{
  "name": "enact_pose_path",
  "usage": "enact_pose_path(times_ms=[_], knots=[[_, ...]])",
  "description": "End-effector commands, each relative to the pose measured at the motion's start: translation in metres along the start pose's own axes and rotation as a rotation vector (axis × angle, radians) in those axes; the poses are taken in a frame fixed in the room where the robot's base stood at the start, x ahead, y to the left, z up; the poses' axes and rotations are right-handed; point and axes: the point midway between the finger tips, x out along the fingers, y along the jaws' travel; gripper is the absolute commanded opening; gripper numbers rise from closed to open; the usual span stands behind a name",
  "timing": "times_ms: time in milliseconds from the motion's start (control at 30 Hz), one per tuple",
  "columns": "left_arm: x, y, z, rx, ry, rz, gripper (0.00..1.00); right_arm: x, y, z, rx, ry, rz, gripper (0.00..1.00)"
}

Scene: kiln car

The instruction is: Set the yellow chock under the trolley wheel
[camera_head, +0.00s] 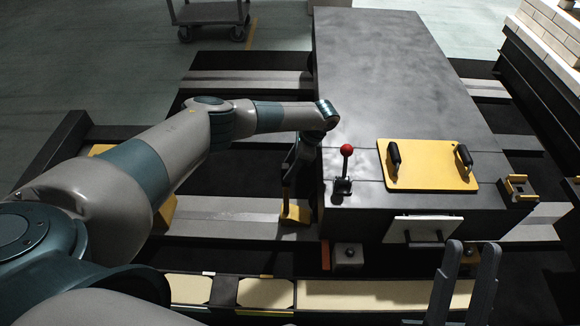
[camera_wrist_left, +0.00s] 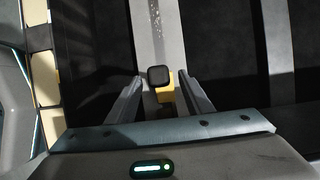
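The yellow chock (camera_head: 295,213) sits on a pale rail strip, just left of the large dark car body. In the left wrist view the chock (camera_wrist_left: 166,95) shows below a dark square knob (camera_wrist_left: 159,76), probably the top of its handle. My left gripper (camera_head: 291,178) points down above the chock. Its fingers stand apart on either side of the knob, with gaps visible. My right gripper (camera_head: 465,283) is at the lower right, fingers apart and empty. A grey trolley on caster wheels (camera_head: 238,33) stands at the back left. No wheel shows beside the chock.
The dark car body (camera_head: 400,70) carries a red-knobbed lever (camera_head: 345,160) and a yellow plate (camera_head: 430,168) with two black handles. A yellow bracket (camera_head: 518,187) is at its right. A tray with pale compartments (camera_head: 370,295) runs along the front. Bricks (camera_head: 553,30) are stacked at upper right.

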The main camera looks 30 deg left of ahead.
Motion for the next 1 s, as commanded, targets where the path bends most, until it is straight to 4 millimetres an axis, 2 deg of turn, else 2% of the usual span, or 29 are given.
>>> enact_pose_path(times_ms=[100, 467, 1000], knots=[[0.005, 0.003, -0.001, 0.003, -0.002, 0.005, 0.47, -0.001, 0.000, 0.001, 0.000, 0.000, 0.000, 0.31], [0.003, 0.002, 0.000, 0.002, -0.001, 0.003, 0.47, 0.000, 0.000, 0.000, 0.000, 0.000, 0.000, 0.31], [-0.014, 0.001, 0.000, 0.002, -0.001, 0.003, 0.47, 0.009, -0.001, -0.008, 0.000, 0.000, 0.000, 0.31]])
